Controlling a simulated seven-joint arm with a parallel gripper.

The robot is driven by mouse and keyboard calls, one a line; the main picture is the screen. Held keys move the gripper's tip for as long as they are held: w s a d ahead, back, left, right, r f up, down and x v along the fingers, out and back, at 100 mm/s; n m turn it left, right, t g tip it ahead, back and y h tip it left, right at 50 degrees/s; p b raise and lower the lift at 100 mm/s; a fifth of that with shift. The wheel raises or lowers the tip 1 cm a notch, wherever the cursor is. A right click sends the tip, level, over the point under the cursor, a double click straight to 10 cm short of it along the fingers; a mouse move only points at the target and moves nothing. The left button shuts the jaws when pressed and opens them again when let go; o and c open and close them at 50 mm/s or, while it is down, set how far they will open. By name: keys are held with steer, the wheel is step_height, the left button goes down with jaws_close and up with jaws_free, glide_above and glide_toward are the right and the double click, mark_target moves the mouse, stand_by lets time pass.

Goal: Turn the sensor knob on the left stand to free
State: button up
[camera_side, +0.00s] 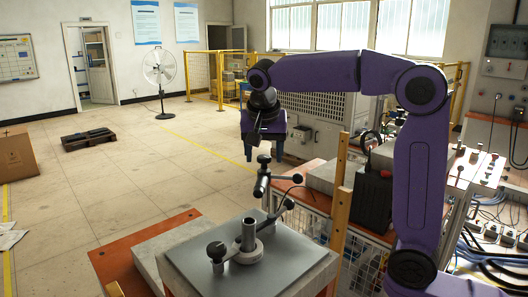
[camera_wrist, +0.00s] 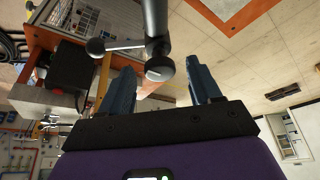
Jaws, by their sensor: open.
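A dark metal stand (camera_side: 262,187) rises behind the grey plate in the side view, with a round black knob (camera_side: 264,159) at its top and a side arm ending in a black ball (camera_side: 297,178). My gripper (camera_side: 264,153) is open and empty, pointing down around or just above the top knob; exact depth is unclear. In the wrist view, a round dark knob (camera_wrist: 160,68) shows between and beyond my two blue fingers, with no clear contact. A side bar with a ball end (camera_wrist: 95,47) reaches left from it. The knob's setting cannot be read.
A short metal post (camera_side: 249,234) with a black-ended lever (camera_side: 216,250) stands on the grey plate (camera_side: 197,262). A wooden upright (camera_side: 341,210) and a black box (camera_side: 372,203) stand to the right.

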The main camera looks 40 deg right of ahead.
steer(key=c, duration=1)
steer(key=shift+c, duration=0.2)
steer(key=n, duration=0.2)
steer(key=n+t+y, duration=0.1)
steer(key=n, duration=0.1)
steer(key=shift+s+d+n+y, duration=0.1)
steer(key=shift+d+n+y, duration=0.05)
steer(key=shift+n+y, duration=0.2)
steer(key=n+y, duration=0.1)
steer(key=n, duration=0.3)
steer(key=shift+d+n+y, duration=0.2)
steer(key=shift+n+y, duration=0.15)
steer(key=n+y, duration=0.1)
steer(key=n, duration=0.3)
steer(key=shift+d+y, duration=0.15)
steer(key=shift+y, duration=0.25)
steer(key=shift+d+n+g+y, duration=0.1)
steer(key=shift+n+g+y, duration=0.4)
steer(key=shift+n, duration=1.7)
